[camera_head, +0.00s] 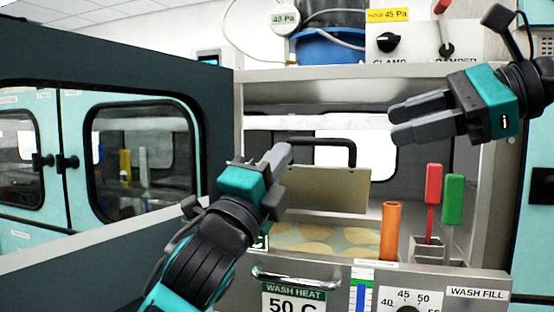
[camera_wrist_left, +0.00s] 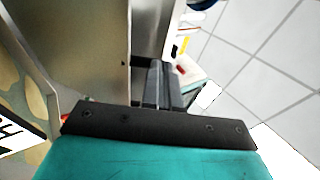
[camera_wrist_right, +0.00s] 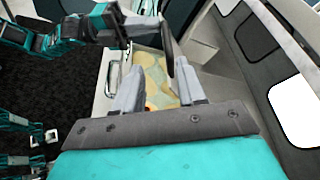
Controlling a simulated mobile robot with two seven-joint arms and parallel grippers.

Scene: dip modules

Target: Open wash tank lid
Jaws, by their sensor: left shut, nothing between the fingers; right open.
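The wash tank lid (camera_head: 325,188) is a beige metal panel with a black bar handle (camera_head: 352,150). It stands roughly upright above the tank opening, where a yellow and pale blue mottled surface (camera_head: 330,240) shows. My left gripper (camera_head: 282,155) is shut and empty beside the lid's left edge. In the left wrist view its closed fingers (camera_wrist_left: 160,85) are close to a beige panel (camera_wrist_left: 95,50); I cannot tell whether they touch. My right gripper (camera_head: 397,120) is open and empty, up and right of the lid. It also shows in the right wrist view (camera_wrist_right: 160,85).
An orange tube (camera_head: 390,232) and red (camera_head: 433,184) and green (camera_head: 453,200) handled tools stand right of the tank. The front panel has a metal handle (camera_head: 295,277) and a WASH HEAT label (camera_head: 293,297). A grey frame post (camera_head: 497,195) stands at right.

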